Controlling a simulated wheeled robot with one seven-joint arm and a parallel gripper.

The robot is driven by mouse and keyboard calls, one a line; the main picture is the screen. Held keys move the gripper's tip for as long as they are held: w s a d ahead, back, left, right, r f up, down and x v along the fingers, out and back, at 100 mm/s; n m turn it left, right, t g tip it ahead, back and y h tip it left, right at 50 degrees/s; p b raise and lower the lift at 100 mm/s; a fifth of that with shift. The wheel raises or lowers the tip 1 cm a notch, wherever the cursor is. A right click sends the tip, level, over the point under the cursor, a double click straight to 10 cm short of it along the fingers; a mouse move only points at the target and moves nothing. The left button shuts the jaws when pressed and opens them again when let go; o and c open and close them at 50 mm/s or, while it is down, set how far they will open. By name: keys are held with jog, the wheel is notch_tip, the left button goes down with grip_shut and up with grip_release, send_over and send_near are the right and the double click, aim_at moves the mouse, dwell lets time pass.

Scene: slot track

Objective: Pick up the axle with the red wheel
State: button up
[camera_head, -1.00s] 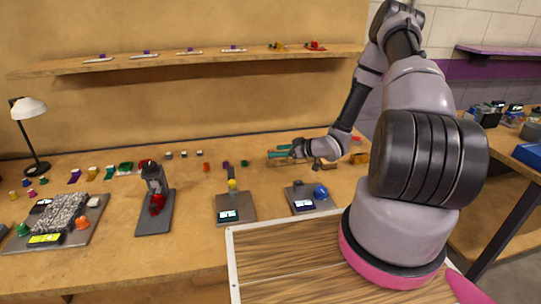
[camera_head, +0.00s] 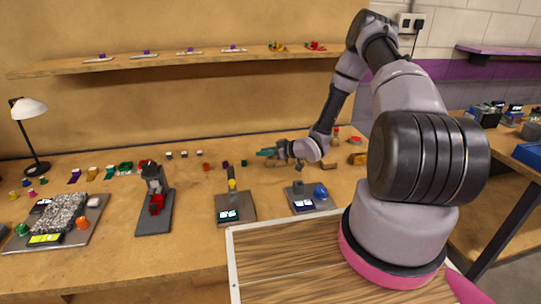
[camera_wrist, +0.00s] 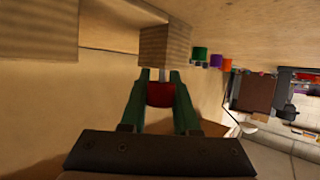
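My gripper (camera_head: 268,152) is over the middle of the workbench, in front of the back wall. In the wrist view, the two green fingers (camera_wrist: 161,80) lie on both sides of a red wheel (camera_wrist: 160,94) and appear to touch it. A small pale bit, perhaps its axle, shows just beyond the wheel between the fingertips. A wooden block (camera_wrist: 165,45) stands just past the fingertips. I cannot make out the held wheel in the head view.
Green (camera_wrist: 200,53), purple (camera_wrist: 215,60) and red pieces stand to the right in the wrist view. A scale with a dark display (camera_head: 236,208) and another with a blue ball (camera_head: 320,191) stand at the front. A wall shelf (camera_head: 190,63) runs above the bench.

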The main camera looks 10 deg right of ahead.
grip_shut()
jog(key=shift+r, duration=0.1)
